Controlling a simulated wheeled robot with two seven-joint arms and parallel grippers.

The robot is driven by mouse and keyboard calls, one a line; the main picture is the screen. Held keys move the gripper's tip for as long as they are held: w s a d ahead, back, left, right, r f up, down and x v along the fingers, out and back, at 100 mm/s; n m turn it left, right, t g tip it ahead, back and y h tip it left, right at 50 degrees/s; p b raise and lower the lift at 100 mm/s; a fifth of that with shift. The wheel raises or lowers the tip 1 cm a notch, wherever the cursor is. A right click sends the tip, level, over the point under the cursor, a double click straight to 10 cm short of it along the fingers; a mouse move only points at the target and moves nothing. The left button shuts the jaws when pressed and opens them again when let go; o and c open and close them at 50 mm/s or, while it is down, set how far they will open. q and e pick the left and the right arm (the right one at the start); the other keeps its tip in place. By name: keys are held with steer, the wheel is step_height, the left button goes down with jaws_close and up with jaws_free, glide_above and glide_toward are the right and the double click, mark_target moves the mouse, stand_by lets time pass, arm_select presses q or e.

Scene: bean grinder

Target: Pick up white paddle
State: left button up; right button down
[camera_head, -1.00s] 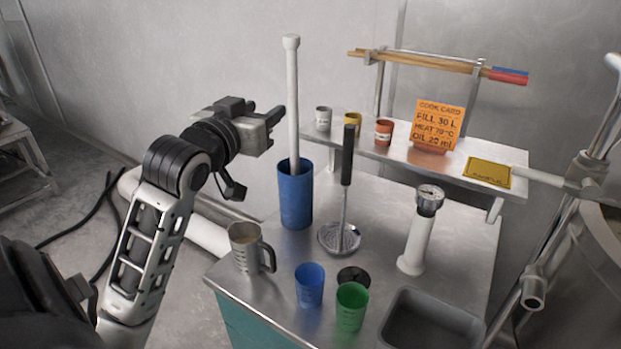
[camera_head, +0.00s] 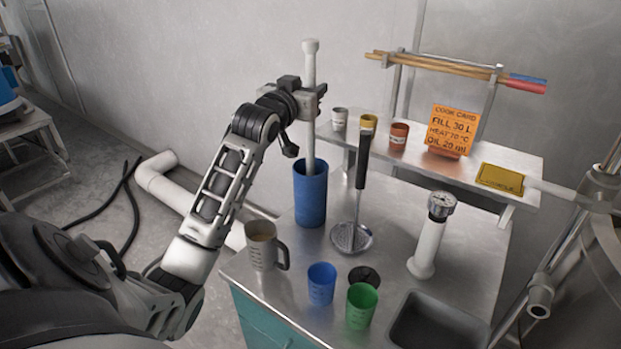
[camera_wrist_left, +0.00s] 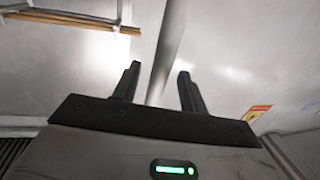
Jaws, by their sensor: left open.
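The white paddle (camera_head: 310,130) stands nearly upright in the tall blue container (camera_head: 310,193) on the metal table. Its knob end is at the top, and its lower end is hidden inside the container. My left gripper (camera_head: 318,98) is at the paddle's upper shaft, below the knob. In the left wrist view the white shaft (camera_wrist_left: 168,55) runs between the two open dark fingers (camera_wrist_left: 160,85), with gaps visible beside it. My right gripper does not show.
A grey jug (camera_head: 262,247), a blue cup (camera_head: 321,284), a green cup (camera_head: 361,306), a skimmer (camera_head: 351,237) and a white gauge post (camera_head: 428,245) stand on the table. A raised shelf (camera_head: 465,172) behind holds small cans and an orange card (camera_head: 452,130).

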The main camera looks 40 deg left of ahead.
arm_select(q)
steer(key=shift+x, duration=0.9)
jaws_close()
steer(key=shift+r, duration=0.1)
steer(key=shift+r, duration=0.1)
